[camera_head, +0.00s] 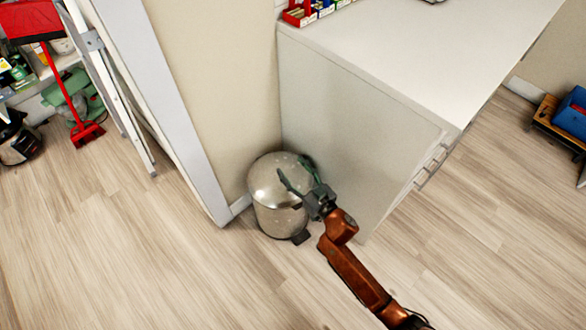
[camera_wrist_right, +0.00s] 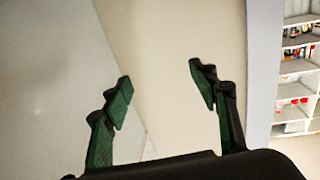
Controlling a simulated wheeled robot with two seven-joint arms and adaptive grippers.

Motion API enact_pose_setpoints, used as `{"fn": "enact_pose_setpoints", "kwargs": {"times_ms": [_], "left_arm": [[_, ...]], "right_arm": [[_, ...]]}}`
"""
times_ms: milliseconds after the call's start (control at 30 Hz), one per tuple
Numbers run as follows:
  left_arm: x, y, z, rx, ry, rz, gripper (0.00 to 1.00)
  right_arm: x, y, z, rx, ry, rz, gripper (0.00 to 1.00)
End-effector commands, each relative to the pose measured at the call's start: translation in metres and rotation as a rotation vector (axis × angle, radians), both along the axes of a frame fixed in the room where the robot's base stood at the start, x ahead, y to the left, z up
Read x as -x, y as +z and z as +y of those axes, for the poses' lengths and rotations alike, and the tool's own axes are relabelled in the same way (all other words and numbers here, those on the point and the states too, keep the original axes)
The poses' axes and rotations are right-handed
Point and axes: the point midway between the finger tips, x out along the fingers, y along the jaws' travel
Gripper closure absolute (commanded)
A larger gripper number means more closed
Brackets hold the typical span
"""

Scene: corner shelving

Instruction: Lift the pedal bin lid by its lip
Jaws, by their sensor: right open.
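The pedal bin (camera_head: 275,215) is a silver, speckled metal cylinder standing upright on the floor in the head view, in the corner between the wall and the white cabinet. Its domed lid (camera_head: 268,178) looks closed. A dark pedal (camera_head: 301,237) sticks out at its base. My right gripper (camera_head: 296,172) is open, its fingers over the right side of the lid in the picture; I cannot tell whether they touch it. The right wrist view shows the spread green-padded fingers (camera_wrist_right: 160,92) with nothing between them. My left gripper is not in view.
The white cabinet (camera_head: 350,130) stands close to the right of the bin, and the wall edge (camera_head: 190,130) is close on its left. A ladder (camera_head: 110,85) and red broom (camera_head: 65,90) are at the left. The floor in front is clear.

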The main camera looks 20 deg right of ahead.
Motion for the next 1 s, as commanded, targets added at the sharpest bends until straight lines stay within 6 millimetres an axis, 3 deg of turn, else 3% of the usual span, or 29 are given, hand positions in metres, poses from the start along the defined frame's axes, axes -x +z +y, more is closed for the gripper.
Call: {"fn": "enact_pose_setpoints", "kwargs": {"times_ms": [733, 1000], "left_arm": [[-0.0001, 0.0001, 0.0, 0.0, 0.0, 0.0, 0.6], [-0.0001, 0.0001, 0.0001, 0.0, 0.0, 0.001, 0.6]], "right_arm": [[0.0001, -0.0002, 0.0001, 0.0, 0.0, 0.0, 0.99], [0.0001, -0.0002, 0.0001, 0.0, 0.0, 0.0, 1.0]]}}
